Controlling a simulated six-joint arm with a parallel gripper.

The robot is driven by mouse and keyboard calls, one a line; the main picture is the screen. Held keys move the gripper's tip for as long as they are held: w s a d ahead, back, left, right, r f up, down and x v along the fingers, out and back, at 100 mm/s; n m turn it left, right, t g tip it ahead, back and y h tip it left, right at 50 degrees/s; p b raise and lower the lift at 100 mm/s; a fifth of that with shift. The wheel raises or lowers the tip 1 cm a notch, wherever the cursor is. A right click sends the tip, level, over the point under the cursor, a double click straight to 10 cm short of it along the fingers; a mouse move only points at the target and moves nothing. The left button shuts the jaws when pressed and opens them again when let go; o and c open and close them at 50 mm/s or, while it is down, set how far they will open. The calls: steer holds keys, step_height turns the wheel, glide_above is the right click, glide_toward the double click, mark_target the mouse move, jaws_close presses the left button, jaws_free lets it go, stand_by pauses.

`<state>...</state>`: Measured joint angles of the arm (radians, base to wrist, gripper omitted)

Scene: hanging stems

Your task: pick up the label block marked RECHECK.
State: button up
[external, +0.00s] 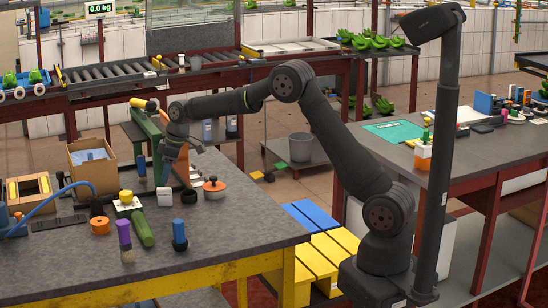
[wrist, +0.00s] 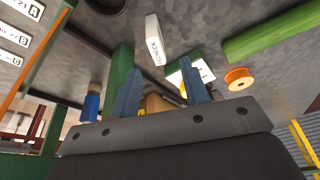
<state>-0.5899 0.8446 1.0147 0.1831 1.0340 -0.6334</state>
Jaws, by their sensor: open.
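The label block is a small white block (wrist: 154,40) in the wrist view, with dark lettering on one side that looks like RECHECK. It lies on the grey table beyond my fingertips, apart from them. In the external view a small white block (external: 164,196) on the table below my gripper appears to be the same one; its lettering is too small to read there. My gripper (wrist: 160,66) is open, with two blue fingers spread and nothing held between them. In the external view my gripper (external: 171,157) hangs over the table, above and behind the white block.
A black knob (external: 189,197) and an orange disc (external: 214,187) stand right of the block. A yellow-and-white item (external: 127,203), an orange spool (external: 99,225) and a green roll (external: 143,229) lie left and in front. A cardboard box (external: 92,168) stands behind left. The front right tabletop is clear.

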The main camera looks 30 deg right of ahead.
mark_target(165, 189)
steer(key=x, duration=0.3)
steer(key=shift+a+f, duration=0.1)
steer(key=shift+f, duration=0.1)
steer(key=shift+d+x, duration=0.2)
steer(key=shift+x, duration=1.15)
steer(key=shift+d+x, duration=0.15)
steer(key=shift+x, duration=1.2)
steer(key=shift+f, duration=0.1)
steer(key=shift+c, duration=0.4)
jaws_close()
